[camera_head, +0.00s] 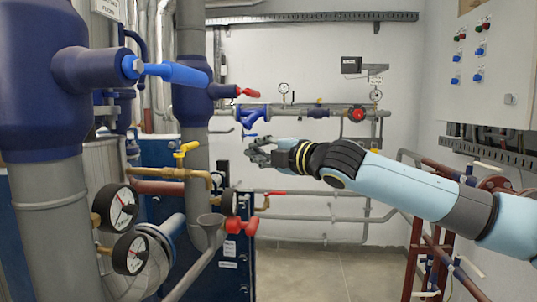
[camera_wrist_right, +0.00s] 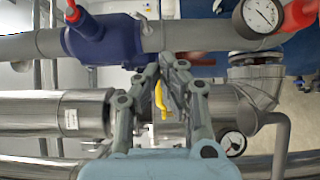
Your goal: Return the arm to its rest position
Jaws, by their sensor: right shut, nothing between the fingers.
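My right arm (camera_head: 400,187) reaches in from the right in the head view, with its light blue links stretched toward the pipework. My right gripper (camera_head: 257,152) is shut and empty, in front of the wall and to the right of a grey vertical pipe. In the right wrist view the gripper's fingertips (camera_wrist_right: 168,62) are together, just below a dark blue valve body (camera_wrist_right: 103,40). A yellow handle (camera_wrist_right: 160,97) shows behind the fingers. I cannot tell the exact gap to the pipes. My left gripper is not in view.
Large blue and grey pipes (camera_head: 50,200) with a blue-handled valve (camera_head: 172,72) and gauges (camera_head: 120,208) fill the left. A yellow-handled valve (camera_head: 186,149) is left of the gripper. A control cabinet (camera_head: 495,65) hangs at right. Bare floor (camera_head: 320,275) shows below the arm.

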